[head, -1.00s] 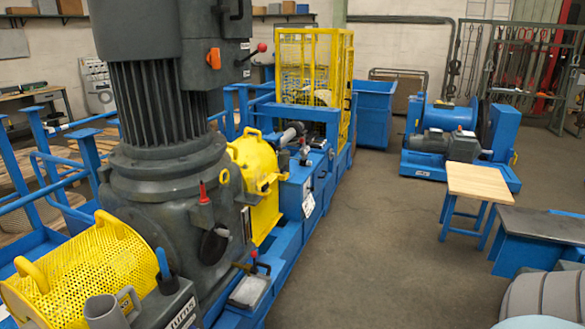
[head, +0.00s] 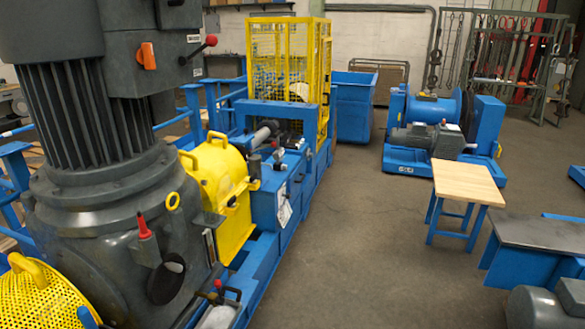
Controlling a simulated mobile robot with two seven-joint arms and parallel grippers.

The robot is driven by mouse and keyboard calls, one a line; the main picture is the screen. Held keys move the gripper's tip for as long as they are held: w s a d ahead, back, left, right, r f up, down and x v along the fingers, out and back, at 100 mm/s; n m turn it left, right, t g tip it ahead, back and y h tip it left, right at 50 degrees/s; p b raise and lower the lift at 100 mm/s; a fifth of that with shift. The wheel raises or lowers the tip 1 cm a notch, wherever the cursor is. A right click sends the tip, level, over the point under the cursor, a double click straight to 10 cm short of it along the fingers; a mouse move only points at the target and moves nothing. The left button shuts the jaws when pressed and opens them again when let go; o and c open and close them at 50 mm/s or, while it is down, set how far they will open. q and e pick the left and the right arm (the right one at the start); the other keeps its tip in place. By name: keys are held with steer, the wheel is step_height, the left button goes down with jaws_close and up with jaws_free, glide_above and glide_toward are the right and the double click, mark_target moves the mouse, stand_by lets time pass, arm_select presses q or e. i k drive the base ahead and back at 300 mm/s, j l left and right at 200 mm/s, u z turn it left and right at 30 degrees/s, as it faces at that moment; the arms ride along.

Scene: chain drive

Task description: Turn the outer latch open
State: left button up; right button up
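A yellow guard cover (head: 212,172) with a loop handle on top sits on the blue machine frame, just right of the large grey motor-gearbox unit. A small dark fitting (head: 254,184) sticks out on its right side; it may be a latch, but it is too small to tell which one or how it is turned. A yellow perforated guard (head: 40,300) shows partly at the lower left, cut by the frame edge. Neither of my grippers shows.
The grey gearbox (head: 105,220) fills the left side. A blue machine frame (head: 262,262) runs back to a yellow mesh cage (head: 282,62). A wooden-topped stool (head: 468,183) and a dark-topped bench (head: 545,232) stand at the right. The floor between is clear.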

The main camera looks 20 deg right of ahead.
mark_target(252, 179)
steer(key=i+l, duration=0.2)
steer(key=i, duration=0.15)
steer(key=i+l+z, duration=0.1)
steer(key=i, duration=0.25)
steer(key=i+l, duration=0.25)
steer(key=i, duration=0.15)
steer(key=i+l+u, duration=0.15)
steer(key=u, duration=0.5)
steer(key=i+l+u, duration=0.35)
steer(key=l, duration=0.25)
steer(key=i+l+u, duration=0.2)
steer(key=l, duration=0.15)
steer(key=i+l, duration=0.15)
steer(key=l, duration=0.15)
steer(key=i+l, duration=0.15)
steer(key=l, duration=0.2)
steer(key=i+l, duration=0.15)
steer(key=l, duration=0.15)
steer(key=i+l+u, duration=0.1)
steer(key=l, duration=0.25)
steer(key=i, duration=0.05)
